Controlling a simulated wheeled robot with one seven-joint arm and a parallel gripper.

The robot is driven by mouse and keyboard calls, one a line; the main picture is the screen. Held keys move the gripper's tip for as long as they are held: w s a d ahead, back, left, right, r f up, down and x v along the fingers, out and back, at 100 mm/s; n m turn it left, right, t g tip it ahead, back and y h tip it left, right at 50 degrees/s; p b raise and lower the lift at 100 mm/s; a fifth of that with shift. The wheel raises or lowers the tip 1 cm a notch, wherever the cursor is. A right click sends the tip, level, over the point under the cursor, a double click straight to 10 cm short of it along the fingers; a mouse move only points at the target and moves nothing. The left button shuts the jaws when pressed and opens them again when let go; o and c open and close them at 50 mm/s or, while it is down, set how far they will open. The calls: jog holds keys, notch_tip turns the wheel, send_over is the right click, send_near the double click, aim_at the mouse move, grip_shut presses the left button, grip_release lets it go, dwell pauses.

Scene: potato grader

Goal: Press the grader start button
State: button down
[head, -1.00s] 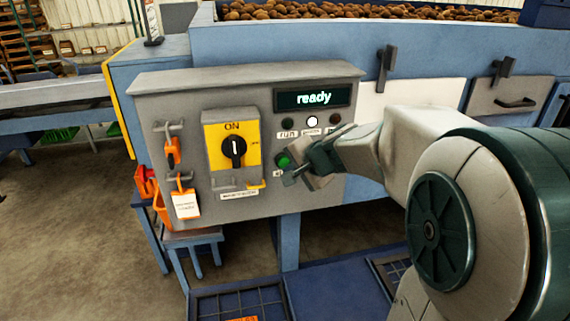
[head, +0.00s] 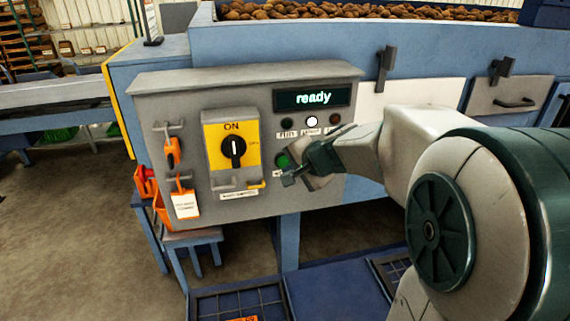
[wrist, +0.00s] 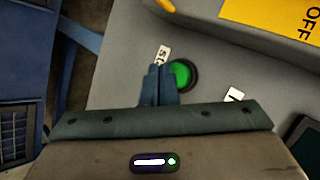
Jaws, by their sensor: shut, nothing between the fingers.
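The green start button (head: 282,160) sits on the grey control panel (head: 230,84), below and right of the yellow switch plate. It also shows in the wrist view (wrist: 181,74) as a green disc in a dark ring. My gripper (head: 286,178) is shut and empty, its fingertips just in front of the panel beside the button. In the wrist view the shut fingers (wrist: 158,74) lie just left of the button and cover part of its label (wrist: 162,54). Whether the fingers touch the panel or button cannot be told.
A display (head: 312,98) reads "ready", with a lit white lamp (head: 312,122) under it. The rotary switch (head: 233,148) points to ON. Orange padlock and tag (head: 185,203) hang at the panel's left. Potatoes (head: 360,10) fill the hopper behind.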

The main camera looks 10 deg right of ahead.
jog(key=shift+w, duration=0.1)
dwell(0.7)
jog(key=shift+w, duration=0.3)
jog(key=shift+w+b, duration=0.3)
jog(key=shift+w, duration=0.2)
dwell(0.7)
jog(key=shift+s, duration=0.9)
jog(key=s+b, duration=0.1)
jog(key=s, duration=0.4)
dwell(0.4)
dwell(0.4)
